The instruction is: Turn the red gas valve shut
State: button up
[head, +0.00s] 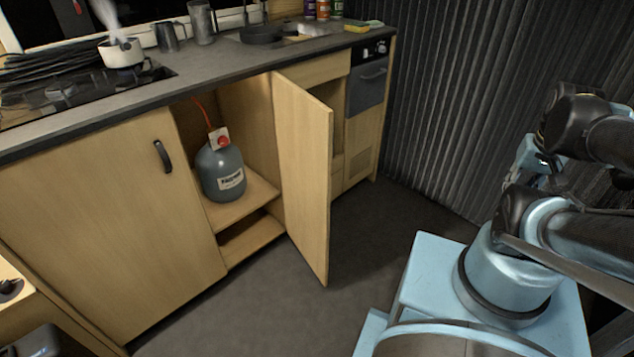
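The red gas valve (223,141) is a small red knob on a pale plate at the top of a grey gas bottle (222,172). The bottle stands upright on a shelf inside the open cupboard, and an orange hose rises from it. The cupboard door (304,170) is swung open to the right of the bottle. My arm is at the right of the head view, well away from the bottle. My gripper cannot be made out in this view.
A steaming white pot (122,53) stands on the hob (70,92) above. The open door juts out into the room between my base and the bottle's right side. The dark floor (270,315) before the cupboard is clear. A closed cupboard door (110,220) is at left.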

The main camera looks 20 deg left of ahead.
aim_at(223, 141)
jog(key=i, duration=2)
jog(key=u, duration=1.65)
